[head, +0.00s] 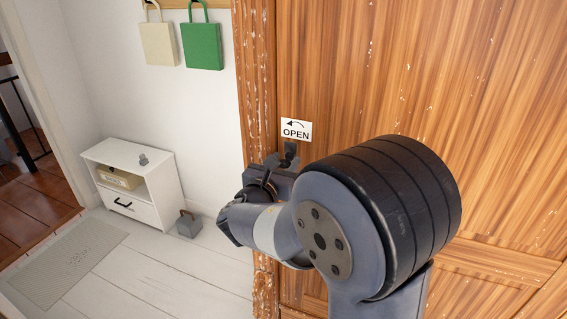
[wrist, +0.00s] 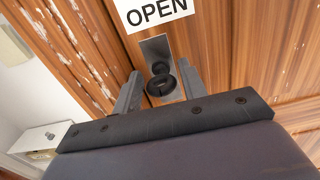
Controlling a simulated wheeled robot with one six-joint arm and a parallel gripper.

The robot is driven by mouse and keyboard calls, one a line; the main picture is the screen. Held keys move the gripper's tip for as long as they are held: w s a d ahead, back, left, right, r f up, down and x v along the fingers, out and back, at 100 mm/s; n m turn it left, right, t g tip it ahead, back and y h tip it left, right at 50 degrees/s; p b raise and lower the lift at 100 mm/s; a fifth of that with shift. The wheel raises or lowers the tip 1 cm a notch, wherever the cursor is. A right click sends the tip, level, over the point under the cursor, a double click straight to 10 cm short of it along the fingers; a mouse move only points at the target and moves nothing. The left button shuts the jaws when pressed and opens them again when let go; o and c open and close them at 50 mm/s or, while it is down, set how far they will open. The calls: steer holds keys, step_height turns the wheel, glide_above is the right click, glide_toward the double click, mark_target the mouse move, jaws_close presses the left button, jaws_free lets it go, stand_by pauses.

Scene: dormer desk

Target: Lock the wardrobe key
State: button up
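The wardrobe (head: 400,100) is brown streaked wood and stands closed in front of me. A sign reading OPEN with a curved arrow (head: 296,130) is on it; it also shows in the wrist view (wrist: 155,10). Below the sign is a grey lock plate (wrist: 155,47) with a dark key (wrist: 162,86) in it. My gripper (wrist: 160,72) has one finger on each side of the key's round head. The fingers look apart, with the right one close to the key; contact is unclear. In the head view my wrist hides most of the key.
A low white cabinet (head: 148,196) with a drawer stands at the left wall, and a grey weight-like block (head: 188,226) sits on the floor beside it. A cream bag (head: 159,44) and a green bag (head: 201,47) hang above. A mat (head: 70,262) lies on the floor.

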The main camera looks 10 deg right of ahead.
steer(key=c, duration=0.7)
steer(key=shift+f+m+b, duration=0.15)
steer(key=shift+m+b, duration=0.15)
steer(key=shift+b, duration=0.3)
steer(key=m+b, duration=0.2)
steer(key=b, duration=0.1)
steer(key=shift+f, duration=0.15)
steer(key=m+b, duration=0.5)
steer(key=b, duration=0.2)
steer(key=shift+s+d+f+b, duration=0.1)
steer(key=shift+b, duration=0.25)
steer(key=m+b, duration=0.6)
steer(key=b, duration=0.2)
steer(key=shift+m, duration=0.3)
steer(key=m+b, duration=0.3)
steer(key=b, duration=0.1)
steer(key=shift+d+m, duration=0.1)
steer(key=shift+m, duration=0.2)
steer(key=shift+r, duration=0.2)
